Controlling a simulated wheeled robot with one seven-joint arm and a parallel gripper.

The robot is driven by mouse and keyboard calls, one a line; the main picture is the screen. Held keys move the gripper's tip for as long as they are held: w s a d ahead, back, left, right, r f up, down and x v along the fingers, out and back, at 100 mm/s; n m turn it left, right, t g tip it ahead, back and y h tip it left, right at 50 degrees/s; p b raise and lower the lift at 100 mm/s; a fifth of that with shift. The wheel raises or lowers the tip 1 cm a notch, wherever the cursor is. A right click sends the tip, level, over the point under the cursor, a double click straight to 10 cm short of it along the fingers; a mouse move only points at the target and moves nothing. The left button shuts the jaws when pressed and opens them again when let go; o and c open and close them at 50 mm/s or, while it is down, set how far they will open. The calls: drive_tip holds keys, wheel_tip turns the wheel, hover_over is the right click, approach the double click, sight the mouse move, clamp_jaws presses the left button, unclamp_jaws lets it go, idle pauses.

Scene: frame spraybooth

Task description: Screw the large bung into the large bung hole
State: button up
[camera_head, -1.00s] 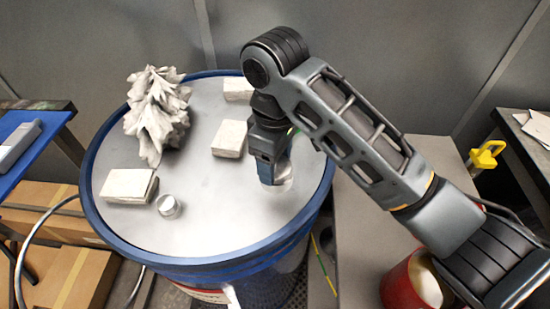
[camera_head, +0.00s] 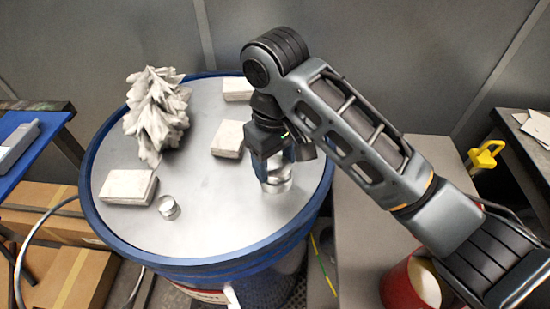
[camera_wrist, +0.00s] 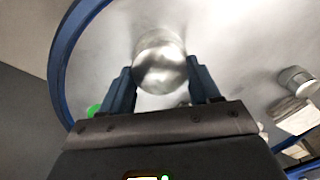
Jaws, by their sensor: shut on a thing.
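The large bung (camera_head: 277,178) is a shiny metal cylinder near the right side of the grey drum lid (camera_head: 225,205). My gripper (camera_head: 273,172) points down over it with its blue fingers shut on its sides. In the wrist view the bung (camera_wrist: 160,62) sits between the two fingers of my gripper (camera_wrist: 162,82). The bung looks upright at the lid. The large bung hole is not visible; the bung and gripper may cover it. A smaller metal bung (camera_head: 168,207) stands on the left part of the lid and also shows in the wrist view (camera_wrist: 297,81).
Pale blocks (camera_head: 128,187) and (camera_head: 229,139) and a crumpled pale mass (camera_head: 156,115) lie on the lid. The drum has a raised blue rim (camera_head: 216,258). The front middle of the lid is clear. A grey bench (camera_head: 365,235) stands to the right with a red can (camera_head: 400,285) nearby.

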drive_tip(key=m, duration=0.4)
drive_tip(key=shift+d+f+m, duration=0.15)
drive_tip(key=shift+m, duration=0.15)
drive_tip(key=o, duration=0.8)
